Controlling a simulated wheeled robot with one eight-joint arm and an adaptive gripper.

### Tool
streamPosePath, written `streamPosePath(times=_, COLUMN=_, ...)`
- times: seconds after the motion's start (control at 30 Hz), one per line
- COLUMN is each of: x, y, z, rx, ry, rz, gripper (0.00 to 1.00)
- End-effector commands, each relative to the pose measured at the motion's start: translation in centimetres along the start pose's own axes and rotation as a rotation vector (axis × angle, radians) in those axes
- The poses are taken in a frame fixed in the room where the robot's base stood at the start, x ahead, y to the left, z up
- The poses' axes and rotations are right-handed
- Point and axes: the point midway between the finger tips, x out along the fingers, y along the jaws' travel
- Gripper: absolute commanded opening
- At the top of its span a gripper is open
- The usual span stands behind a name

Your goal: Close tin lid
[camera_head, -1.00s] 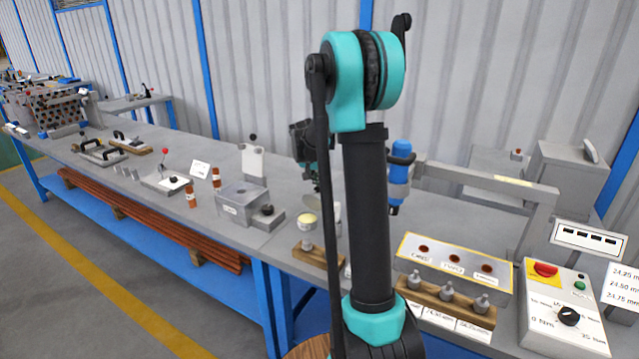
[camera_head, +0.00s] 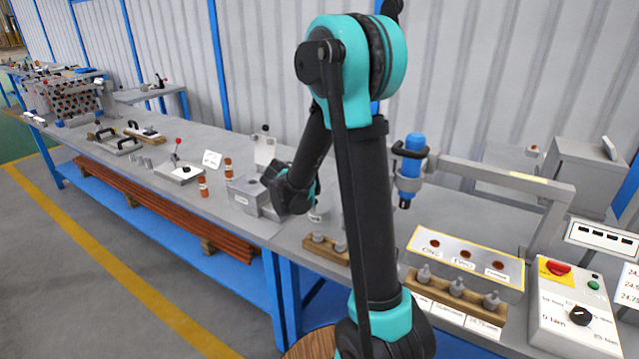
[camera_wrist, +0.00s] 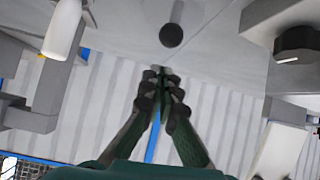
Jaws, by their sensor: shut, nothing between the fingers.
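My gripper shows in the wrist view (camera_wrist: 163,74), with its two dark fingers together and nothing between them. In the head view, my dark wrist is bent down over the bench, just right of the grey box, and my gripper's fingertips cannot be made out there. The tin and its lid cannot be made out clearly now, as my arm covers most of that spot. A small pale piece shows just below my wrist, but I cannot tell whether it is the tin.
The grey box (camera_head: 245,193) stands left of my wrist. A wooden block with pegs (camera_head: 328,248) lies in front. Orange-brown bottles (camera_head: 203,187) stand farther left. A blue tool (camera_head: 409,170) hangs at the right. The wrist view shows a black ball (camera_wrist: 171,35) and a black knob (camera_wrist: 297,42).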

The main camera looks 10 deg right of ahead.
Motion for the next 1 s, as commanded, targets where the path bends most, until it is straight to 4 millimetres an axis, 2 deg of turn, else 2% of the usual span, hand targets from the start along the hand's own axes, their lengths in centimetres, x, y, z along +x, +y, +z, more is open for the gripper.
streamPosePath(times=0.5, x=-0.8, y=-0.4, z=3.9, rx=0.0, ry=-0.006, rz=0.0, gripper=0.0)
streamPosePath(times=1.0, x=-1.0, y=-0.4, z=4.8, rx=-0.002, ry=-0.008, rz=0.0, gripper=0.0)
